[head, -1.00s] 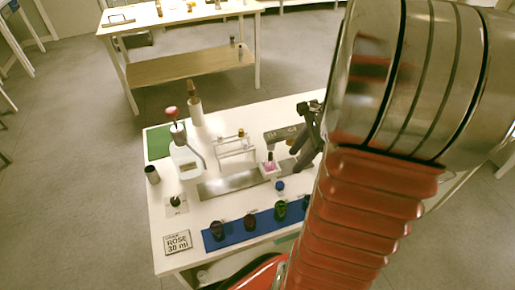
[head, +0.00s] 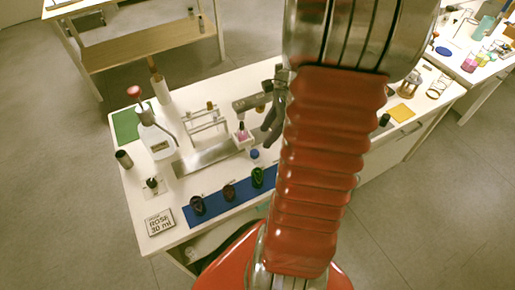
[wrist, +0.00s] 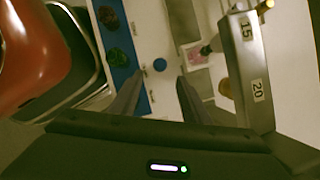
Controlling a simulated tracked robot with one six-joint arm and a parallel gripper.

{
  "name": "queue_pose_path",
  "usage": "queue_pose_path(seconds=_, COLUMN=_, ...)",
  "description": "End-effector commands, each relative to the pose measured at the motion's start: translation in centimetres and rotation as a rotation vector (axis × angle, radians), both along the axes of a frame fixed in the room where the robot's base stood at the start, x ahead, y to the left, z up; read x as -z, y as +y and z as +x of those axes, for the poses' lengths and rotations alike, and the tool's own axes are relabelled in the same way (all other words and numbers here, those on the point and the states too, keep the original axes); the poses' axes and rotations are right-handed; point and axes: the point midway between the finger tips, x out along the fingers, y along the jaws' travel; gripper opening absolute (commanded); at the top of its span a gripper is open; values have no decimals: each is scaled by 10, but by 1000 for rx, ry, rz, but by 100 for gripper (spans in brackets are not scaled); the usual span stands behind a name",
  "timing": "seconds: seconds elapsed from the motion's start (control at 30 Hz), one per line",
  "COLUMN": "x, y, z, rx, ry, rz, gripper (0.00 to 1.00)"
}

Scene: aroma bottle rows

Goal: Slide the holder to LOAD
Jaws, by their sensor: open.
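The holder (head: 242,139) is a small pale block with a pink bottle in it, on the metal track (head: 190,164) near its right end. In the wrist view the holder (wrist: 199,57) and its pink bottle lie just beyond and right of my right fingertip. My gripper (head: 271,128) is open and empty, right of the holder in the head view. Its fingers (wrist: 160,80) are spread, with nothing between them; I cannot tell its height above the table. No LOAD mark is readable.
A grey bar (wrist: 247,70) marked 15 and 20 stands close right of my gripper. A blue cap (wrist: 160,64) lies ahead of the fingers.

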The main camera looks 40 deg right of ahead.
Motion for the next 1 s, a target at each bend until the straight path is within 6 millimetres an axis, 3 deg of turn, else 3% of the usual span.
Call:
queue_pose_path(seconds=0.5, x=72, y=24, z=18, rx=-2, ry=2, rz=3, gripper=43)
queue_pose_path(seconds=0.7, x=85, y=28, z=22, rx=-1, ry=1, rz=1, gripper=43)
queue_pose_path(seconds=1.0, x=86, y=28, z=22, rx=-1, ry=1, rz=0, gripper=43)
